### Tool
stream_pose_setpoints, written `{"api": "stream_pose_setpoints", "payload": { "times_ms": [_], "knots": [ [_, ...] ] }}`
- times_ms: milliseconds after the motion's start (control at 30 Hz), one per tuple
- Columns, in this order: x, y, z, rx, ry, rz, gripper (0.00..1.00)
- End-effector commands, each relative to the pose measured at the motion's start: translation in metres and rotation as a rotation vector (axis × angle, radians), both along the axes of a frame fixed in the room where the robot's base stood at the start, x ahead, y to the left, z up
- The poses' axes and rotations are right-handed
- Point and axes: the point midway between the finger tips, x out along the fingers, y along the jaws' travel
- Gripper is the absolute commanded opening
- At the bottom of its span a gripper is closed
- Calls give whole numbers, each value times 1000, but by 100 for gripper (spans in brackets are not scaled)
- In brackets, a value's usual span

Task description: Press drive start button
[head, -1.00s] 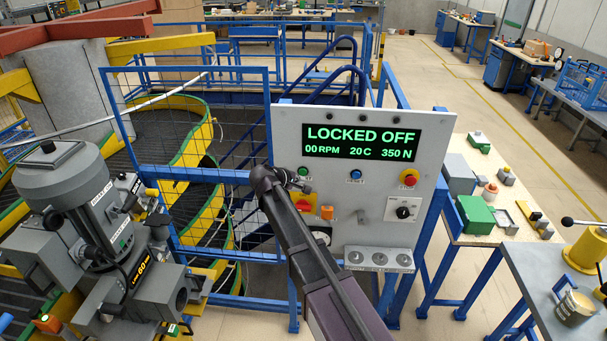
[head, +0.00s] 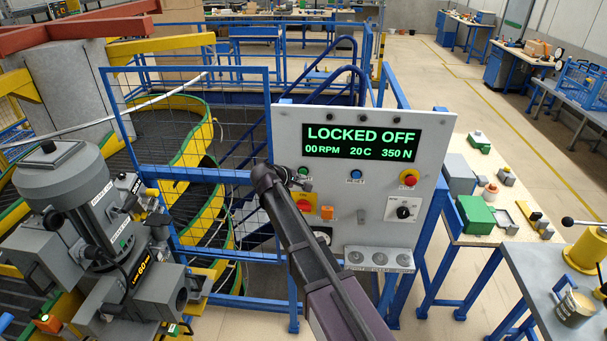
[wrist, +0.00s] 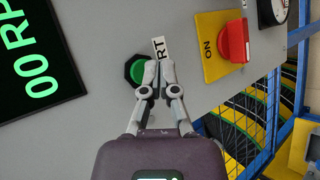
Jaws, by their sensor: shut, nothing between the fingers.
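The green start button (head: 303,171) sits on the grey control panel (head: 340,185), below the display (head: 362,141) reading LOCKED OFF, 00 RPM, 20 C, 350 N. In the wrist view the green button (wrist: 137,71) has a dark collar and a white label (wrist: 160,48) showing "RT"; the rest of the label is hidden. My gripper (wrist: 158,66) is shut and empty. Its tips appear just right of the button there, overlapping the collar's edge. In the head view my gripper (head: 302,183) is just below the button. I cannot tell whether the tips touch the panel.
A red rotary switch (wrist: 235,41) on a yellow plate marked ON is close to my gripper. A blue reset button (head: 355,174), a red stop button (head: 409,177) and a black selector (head: 403,211) are further right. Blue rails (head: 205,174) stand left of the panel.

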Motion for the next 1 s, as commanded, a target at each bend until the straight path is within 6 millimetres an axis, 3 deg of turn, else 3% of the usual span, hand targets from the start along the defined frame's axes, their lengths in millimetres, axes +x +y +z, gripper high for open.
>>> {"api": "stream_pose_setpoints", "payload": {
  "times_ms": [1000],
  "knots": [
    [8, 0, 0, 0, 0, 0, 0]
  ]
}}
